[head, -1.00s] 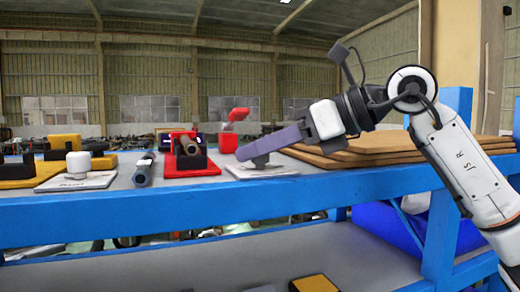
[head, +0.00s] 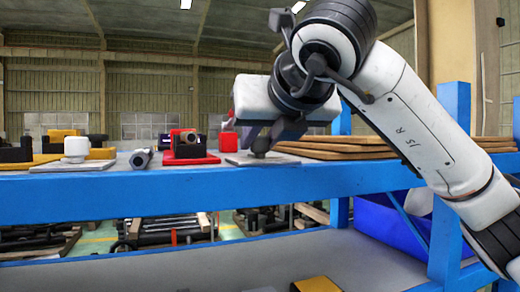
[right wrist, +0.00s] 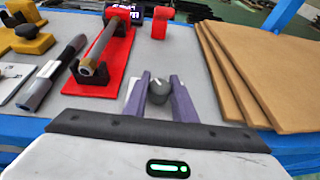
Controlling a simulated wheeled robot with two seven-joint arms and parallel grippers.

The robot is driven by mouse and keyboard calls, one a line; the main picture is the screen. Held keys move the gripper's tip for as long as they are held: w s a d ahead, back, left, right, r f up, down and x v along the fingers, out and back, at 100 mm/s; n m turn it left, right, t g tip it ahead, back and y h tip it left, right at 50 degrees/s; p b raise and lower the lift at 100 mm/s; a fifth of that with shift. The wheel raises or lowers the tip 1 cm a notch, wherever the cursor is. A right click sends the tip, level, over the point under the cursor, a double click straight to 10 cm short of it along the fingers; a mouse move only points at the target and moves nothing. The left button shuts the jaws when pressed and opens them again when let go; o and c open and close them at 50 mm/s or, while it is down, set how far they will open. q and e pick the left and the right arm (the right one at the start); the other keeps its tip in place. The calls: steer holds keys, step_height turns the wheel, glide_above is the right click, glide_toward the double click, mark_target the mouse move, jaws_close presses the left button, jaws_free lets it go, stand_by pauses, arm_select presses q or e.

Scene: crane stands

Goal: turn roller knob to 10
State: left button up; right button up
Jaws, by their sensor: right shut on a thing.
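A dark grey round knob (head: 261,147) stands on a light plate (head: 240,159) near the shelf's front edge. It also shows in the right wrist view (right wrist: 157,96), with a pale line on its top. My right gripper (head: 266,137) points down at it from above. In the right wrist view its two purple fingers (right wrist: 160,90) are on either side of the knob and shut on it. The plate is mostly hidden there, and I cannot read any scale or number. My left gripper is not in view.
Stacked brown boards (head: 340,147) lie close on the right. A blue rail (head: 180,190) edges the shelf.

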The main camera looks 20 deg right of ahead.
steer(key=m+h+b, duration=0.1)
steer(key=m+h, duration=0.1)
steer(key=h, duration=0.1)
steer(key=shift+a+m, duration=0.1)
steer(key=shift+m, duration=0.3)
steer(key=shift+m+g+h+b, duration=0.45)
steer(key=shift+m+h, duration=0.25)
steer(key=shift+h, duration=0.2)
steer(key=shift+m+g+h+b, duration=0.3)
steer(key=shift+m+g+h, duration=0.15)
steer(key=shift+m+h, duration=0.35)
steer(key=shift+m+g+h, duration=0.3)
steer(key=o, duration=1)
steer(key=shift+o, duration=0.2)
